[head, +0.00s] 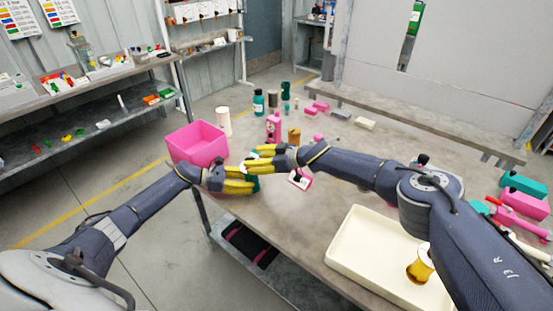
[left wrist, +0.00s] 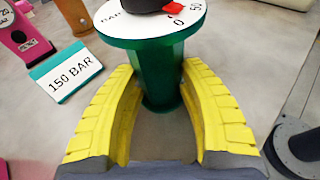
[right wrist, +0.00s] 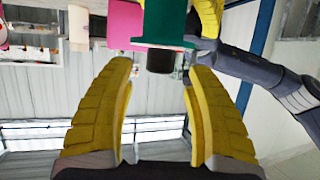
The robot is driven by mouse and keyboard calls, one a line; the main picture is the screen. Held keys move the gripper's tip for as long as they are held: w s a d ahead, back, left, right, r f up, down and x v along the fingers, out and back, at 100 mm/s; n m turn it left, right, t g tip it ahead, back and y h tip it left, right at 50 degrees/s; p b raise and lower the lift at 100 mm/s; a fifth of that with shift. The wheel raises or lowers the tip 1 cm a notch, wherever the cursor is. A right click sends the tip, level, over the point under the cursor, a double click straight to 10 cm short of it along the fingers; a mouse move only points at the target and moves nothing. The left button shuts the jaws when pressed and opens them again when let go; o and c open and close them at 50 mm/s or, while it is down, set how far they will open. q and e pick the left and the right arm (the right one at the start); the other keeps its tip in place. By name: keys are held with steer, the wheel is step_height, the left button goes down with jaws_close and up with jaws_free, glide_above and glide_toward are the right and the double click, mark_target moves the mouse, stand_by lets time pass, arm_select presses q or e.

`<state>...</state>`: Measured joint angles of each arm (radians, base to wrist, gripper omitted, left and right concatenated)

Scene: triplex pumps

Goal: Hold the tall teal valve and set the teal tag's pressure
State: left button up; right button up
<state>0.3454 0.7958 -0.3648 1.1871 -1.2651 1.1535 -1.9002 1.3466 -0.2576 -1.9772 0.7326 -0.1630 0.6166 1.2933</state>
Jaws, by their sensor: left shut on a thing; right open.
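The tall teal valve (left wrist: 165,75) stands between my left gripper's yellow fingers, with a white dial (left wrist: 150,32) on top. Its black knob (left wrist: 150,4) has a red pointer close to the 0 mark; 50 is printed further round. The teal tag (left wrist: 66,76) reads 150 BAR and lies left of the valve in the left wrist view. My left gripper (head: 254,182) is shut on the valve body. My right gripper (head: 249,159) is open above the valve; in the right wrist view the black knob (right wrist: 160,62) is near its fingertips (right wrist: 157,68).
A pink bin (head: 197,144) stands left of the grippers at the table edge. Pink (head: 273,127) and mustard (head: 294,136) pieces stand behind them. A cream tray (head: 350,252) holding a yellow part lies at the front right. Teal and pink parts lie at the far right.

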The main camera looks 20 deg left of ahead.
steer(key=v, duration=0.9)
steer(key=shift+d, duration=0.1)
